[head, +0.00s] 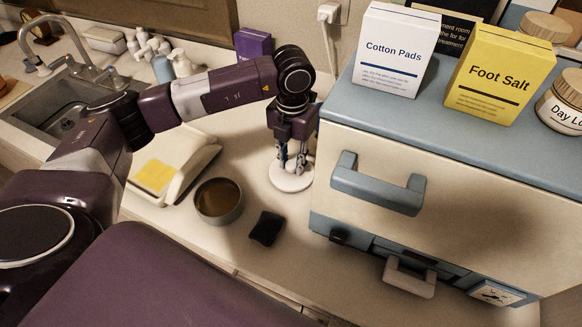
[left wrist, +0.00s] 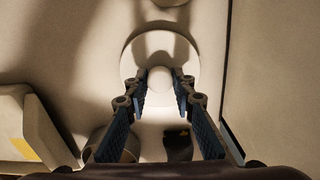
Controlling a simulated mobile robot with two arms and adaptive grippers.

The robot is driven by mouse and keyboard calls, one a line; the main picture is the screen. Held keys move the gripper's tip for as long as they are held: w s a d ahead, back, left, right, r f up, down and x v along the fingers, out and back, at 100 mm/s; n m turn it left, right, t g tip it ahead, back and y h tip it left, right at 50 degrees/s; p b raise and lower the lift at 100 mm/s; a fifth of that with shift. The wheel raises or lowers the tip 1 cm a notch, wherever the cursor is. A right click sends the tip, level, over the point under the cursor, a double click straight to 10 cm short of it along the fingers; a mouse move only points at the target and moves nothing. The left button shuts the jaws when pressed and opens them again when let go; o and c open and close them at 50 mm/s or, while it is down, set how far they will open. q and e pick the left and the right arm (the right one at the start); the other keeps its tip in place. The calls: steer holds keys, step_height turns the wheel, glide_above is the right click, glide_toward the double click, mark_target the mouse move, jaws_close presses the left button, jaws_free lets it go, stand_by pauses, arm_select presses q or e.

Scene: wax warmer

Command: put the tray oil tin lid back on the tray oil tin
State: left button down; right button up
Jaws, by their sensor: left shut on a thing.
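The tray oil tin (head: 219,209) is a round, open grey tin holding brown liquid on the counter, left of my left gripper. The tray oil tin lid (head: 287,182) is a white disc with a knob, beside the large cabinet. My left gripper (head: 292,160) points down and is shut on the lid's knob. In the left wrist view the lid (left wrist: 160,48) lies beyond the fingertips (left wrist: 160,80), with the knob between them. I cannot tell whether the lid touches the counter. The tin is partly hidden behind a finger there. My right gripper is not in view.
A small black object (head: 266,228) lies right of the tin. A cream device with a yellow panel (head: 153,177) stands to the left. The blue-and-cream cabinet (head: 400,190) with protruding handles blocks the right. The counter between the tin and lid looks clear.

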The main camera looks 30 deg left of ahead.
arm_select(q)
steer(key=shift+r, duration=0.4)
steer(key=shift+r+p, duration=0.95)
steer(key=shift+r, duration=0.65)
steer(key=shift+r, duration=0.1)
steer(key=shift+r+p, duration=1.45)
steer(key=shift+r, duration=1)
steer(key=shift+s+a+f, duration=0.25)
steer(key=shift+s, duration=0.1)
steer(key=shift+n, duration=0.7)
steer(key=shift+s+a+f+b, duration=0.5)
steer(key=shift+s+a+b, duration=1.2)
steer(key=shift+s, duration=0.9)
steer(key=shift+s+a+f+b, duration=0.45)
steer(key=shift+s+a+b, duration=1.2)
steer(key=shift+s, duration=0.95)
steer(key=shift+s+a+f+b, duration=0.5)
steer(key=shift+s+a+b, duration=1.2)
steer(key=shift+s, duration=0.9)
steer(key=shift+a, duration=0.15)
